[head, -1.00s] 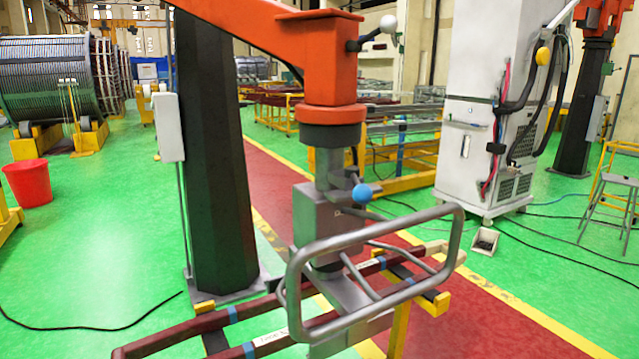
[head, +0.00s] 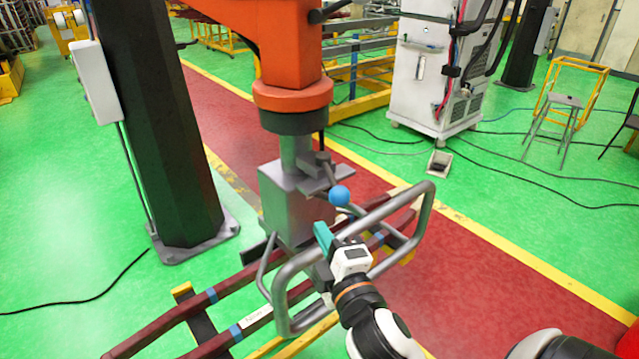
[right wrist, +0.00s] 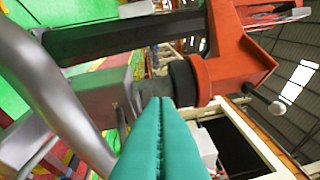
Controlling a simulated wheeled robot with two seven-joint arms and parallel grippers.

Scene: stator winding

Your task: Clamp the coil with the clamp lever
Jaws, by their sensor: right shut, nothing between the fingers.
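The clamp lever is a short rod with a blue ball knob (head: 339,195) on the side of the grey clamp block (head: 285,205), under the orange crane arm (head: 270,50). The coil (head: 180,320) is a long dark red bar pair with blue bands, passing under the block. My right gripper (head: 322,236) has teal fingers and is just below the knob, beside the block and by the grey tube handle (head: 425,215). In the right wrist view its teal fingers (right wrist: 160,105) are together and empty; the knob is not visible there. My left gripper is not in view.
The looped tube handle surrounds the space near my right gripper. A dark column (head: 160,130) stands left of the block. A white cabinet (head: 435,75) and a yellow-framed stool (head: 560,110) stand farther back.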

